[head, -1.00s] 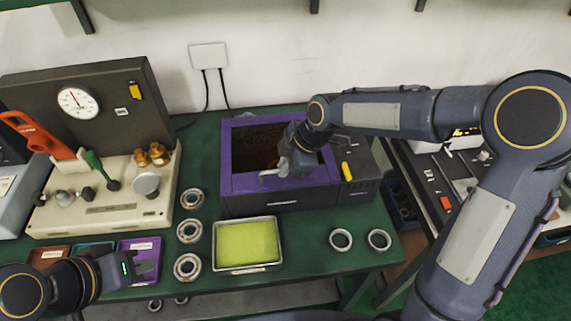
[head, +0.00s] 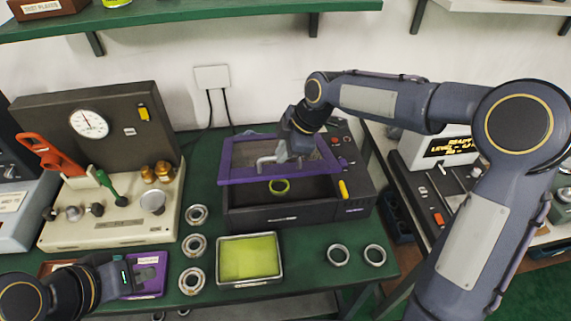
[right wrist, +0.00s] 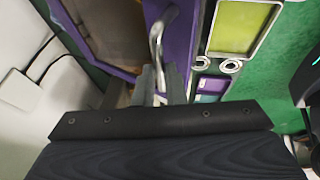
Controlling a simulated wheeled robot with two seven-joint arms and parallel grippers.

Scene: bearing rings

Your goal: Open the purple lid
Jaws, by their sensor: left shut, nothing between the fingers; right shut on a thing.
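The purple lid (head: 240,174) is a framed panel with a clear middle, tilted up at its front over a dark box (head: 270,216). My right gripper (head: 282,156) is shut on the lid's grey handle (head: 266,161). In the right wrist view the fingers (right wrist: 160,84) meet the handle (right wrist: 157,40) beside the purple frame (right wrist: 182,40). My left gripper (head: 148,268) is shut and empty at the lower left, over a purple tray (head: 152,287).
A tray with a yellow-green pad (head: 249,258) stands in front of the box. Metal rings lie left of it (head: 193,245) and right of it (head: 338,255). A cream gauge unit (head: 110,220) stands at the left. A green shelf (head: 210,19) hangs above.

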